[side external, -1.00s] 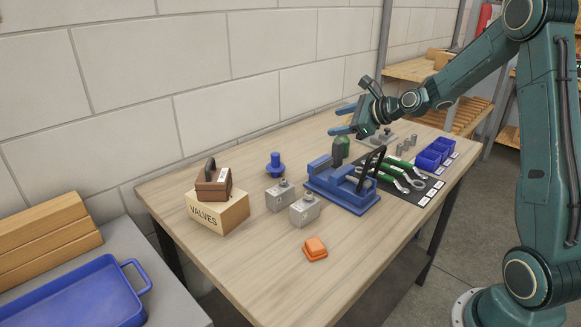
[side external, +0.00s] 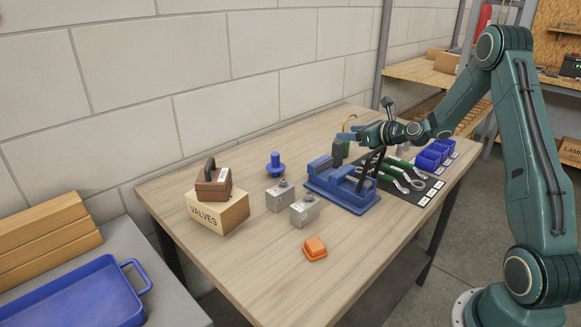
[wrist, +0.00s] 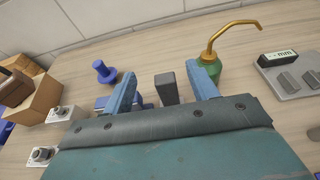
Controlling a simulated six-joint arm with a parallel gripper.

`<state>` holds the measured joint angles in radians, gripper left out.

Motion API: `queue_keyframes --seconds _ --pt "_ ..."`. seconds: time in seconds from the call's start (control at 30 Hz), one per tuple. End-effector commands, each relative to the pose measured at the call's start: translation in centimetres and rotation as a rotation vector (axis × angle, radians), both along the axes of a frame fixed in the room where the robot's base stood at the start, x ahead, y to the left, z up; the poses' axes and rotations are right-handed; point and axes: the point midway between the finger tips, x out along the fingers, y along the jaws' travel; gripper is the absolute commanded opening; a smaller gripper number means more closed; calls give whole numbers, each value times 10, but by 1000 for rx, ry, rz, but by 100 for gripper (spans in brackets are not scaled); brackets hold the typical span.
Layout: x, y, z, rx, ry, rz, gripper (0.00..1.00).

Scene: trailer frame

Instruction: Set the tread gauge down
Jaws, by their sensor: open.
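My gripper (side external: 348,136) is low over the far part of the bench, its blue fingers apart; it also shows in the wrist view (wrist: 160,76). A dark grey upright block (wrist: 168,88) shows between the fingers, with gaps on both sides. A small black display marked mm (wrist: 277,57) sits on a grey plate (wrist: 292,84) at the wrist view's right, outside the fingers. I cannot tell for sure which of these is the tread gauge.
A green oil can (wrist: 209,70) with a brass spout stands close by the right finger. The blue vise (side external: 342,190), metal blocks (side external: 305,211), blue knob (side external: 275,165) and VALVES box (side external: 218,212) stand nearer. The front bench has free room.

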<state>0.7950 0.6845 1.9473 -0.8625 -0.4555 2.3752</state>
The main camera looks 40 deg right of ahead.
Motion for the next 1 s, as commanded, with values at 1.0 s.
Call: queue_keyframes --seconds 1.0 --pt "26 1 -52 -1 0 3 58"
